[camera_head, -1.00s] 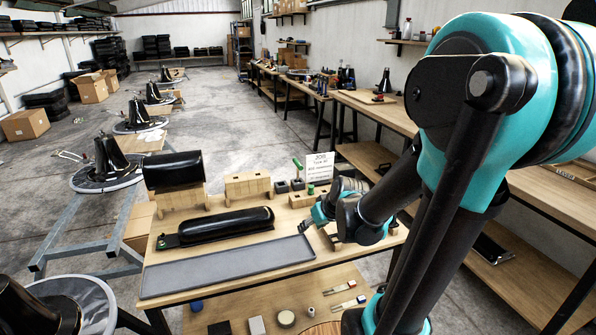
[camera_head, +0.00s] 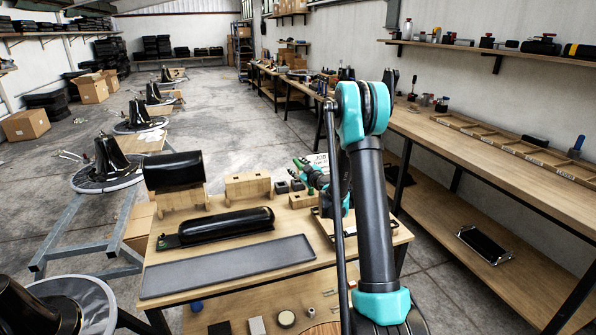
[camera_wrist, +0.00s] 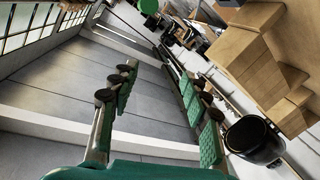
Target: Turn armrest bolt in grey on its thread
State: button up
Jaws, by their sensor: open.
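The black armrest pad (camera_head: 226,226) lies on the wooden table, with a small green piece (camera_head: 163,242) at its left end. I cannot clearly make out a bolt in grey. My gripper (camera_head: 303,168) is raised above the back of the table, close to these blocks, partly hidden by my arm. A dark rounded object (camera_wrist: 253,140) lies beside the right finger.
A long grey tray (camera_head: 228,267) lies along the table's front. A black cushion (camera_head: 173,170) rests on a wooden stand at the left, with a notched wooden block (camera_head: 248,187) right of it. A long workbench (camera_head: 480,150) runs along the right.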

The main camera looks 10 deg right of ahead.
aim_at(298, 165)
jog(key=w+d+f, duration=0.1)
jog(key=w+f, duration=0.1)
jog(key=w+d+f+t+h, duration=0.1)
jog(key=w+f, duration=0.1)
jog(key=w, duration=0.1)
jog(key=w+d+f+t+h, duration=0.1)
jog(key=w+f, duration=0.1)
jog(key=w, duration=0.1)
jog(key=shift+d, duration=0.35)
jog(key=shift+a+x, duration=0.2)
jog(key=shift+x, duration=2.4)
jog(key=shift+s, duration=0.1)
grip_shut()
